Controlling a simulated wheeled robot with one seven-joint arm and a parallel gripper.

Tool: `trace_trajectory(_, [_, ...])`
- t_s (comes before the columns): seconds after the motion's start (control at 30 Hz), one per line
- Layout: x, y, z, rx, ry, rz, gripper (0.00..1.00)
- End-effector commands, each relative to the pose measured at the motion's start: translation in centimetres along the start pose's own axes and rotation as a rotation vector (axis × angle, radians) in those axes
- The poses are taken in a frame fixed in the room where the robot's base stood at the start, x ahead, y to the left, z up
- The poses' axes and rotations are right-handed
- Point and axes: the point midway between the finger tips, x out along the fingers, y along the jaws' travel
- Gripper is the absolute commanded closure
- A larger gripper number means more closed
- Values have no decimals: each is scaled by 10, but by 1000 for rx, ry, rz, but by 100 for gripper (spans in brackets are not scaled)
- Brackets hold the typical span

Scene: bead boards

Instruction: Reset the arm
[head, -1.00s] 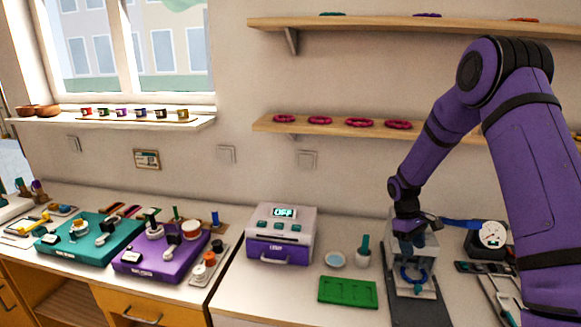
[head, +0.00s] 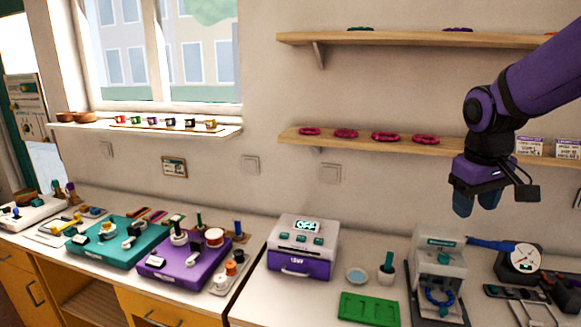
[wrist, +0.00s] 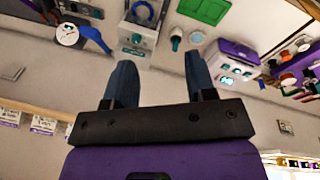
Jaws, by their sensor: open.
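My gripper (head: 476,200) hangs in the air at the right of the head view, in front of the wall and above the grey press-like device (head: 438,262). Its two blue fingers point down and are apart, with nothing between them. In the wrist view the fingers (wrist: 160,80) are also spread and empty. A blue ring (head: 440,297) sits low in the grey device, well below my gripper.
A purple and white oven-like box (head: 302,250), a green tray (head: 369,308) and a small white cup (head: 386,274) stand left of the device. A round dial gauge (head: 525,257) is at right. The lower shelf (head: 350,141) holds pink rings near my arm.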

Motion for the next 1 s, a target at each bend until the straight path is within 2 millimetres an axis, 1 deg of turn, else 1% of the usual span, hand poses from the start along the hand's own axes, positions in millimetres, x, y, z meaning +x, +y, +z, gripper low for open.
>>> trace_trajectory(0.03, [-12,-5,12,15,29,-1,49])
trace_trajectory(0.1, [-25,-11,27,37,63,-5,49])
trace_trajectory(0.3, [-53,-28,72,99,160,-24,49])
trace_trajectory(0.47, [-68,-42,108,146,237,-47,49])
trace_trajectory(0.6, [-75,-53,136,181,296,-70,49])
trace_trajectory(0.7, [-76,-58,151,198,326,-84,49])
trace_trajectory(0.8, [-77,-62,159,210,345,-93,49])
trace_trajectory(1.0, [-77,-64,164,216,354,-99,49])
